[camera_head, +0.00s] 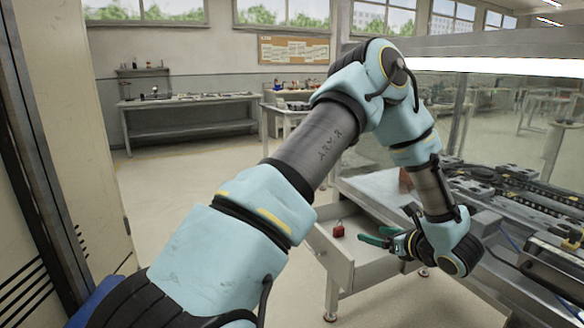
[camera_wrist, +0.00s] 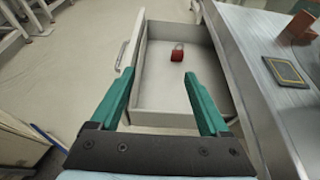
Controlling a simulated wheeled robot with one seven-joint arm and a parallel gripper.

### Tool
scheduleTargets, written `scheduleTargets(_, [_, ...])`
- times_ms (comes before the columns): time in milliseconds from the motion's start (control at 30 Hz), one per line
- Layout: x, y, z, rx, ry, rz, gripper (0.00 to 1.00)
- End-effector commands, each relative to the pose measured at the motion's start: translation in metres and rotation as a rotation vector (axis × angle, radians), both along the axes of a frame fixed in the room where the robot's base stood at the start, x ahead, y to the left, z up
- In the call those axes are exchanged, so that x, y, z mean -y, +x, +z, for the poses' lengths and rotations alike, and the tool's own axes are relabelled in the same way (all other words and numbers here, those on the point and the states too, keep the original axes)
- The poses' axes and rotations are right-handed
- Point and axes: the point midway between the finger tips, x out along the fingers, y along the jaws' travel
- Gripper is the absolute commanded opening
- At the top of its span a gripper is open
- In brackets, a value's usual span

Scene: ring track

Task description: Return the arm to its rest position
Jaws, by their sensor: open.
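My arm reaches out from the lower left in the head view, bends high in the middle and comes down at the right. My gripper (camera_head: 366,237) has green fingers and is open and empty, at the open drawer. In the wrist view my gripper (camera_wrist: 160,100) shows its two fingers wide apart, with nothing between them.
The open drawer (camera_wrist: 165,120) sticks out from the metal workbench (camera_wrist: 240,60). A dark square plate (camera_wrist: 286,72) and a brown block lie on the bench top. Machinery (camera_head: 520,190) stands at the right. A tall cabinet (camera_head: 65,130) is close at the left. Floor (camera_head: 165,185) is clear between.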

Motion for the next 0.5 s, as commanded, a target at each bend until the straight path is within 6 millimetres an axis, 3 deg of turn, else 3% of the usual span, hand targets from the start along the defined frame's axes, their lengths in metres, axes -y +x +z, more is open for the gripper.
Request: scheduleTargets(500, [-0.002, 0.037, 0.003, -0.121, 0.165, -0.259, 0.79])
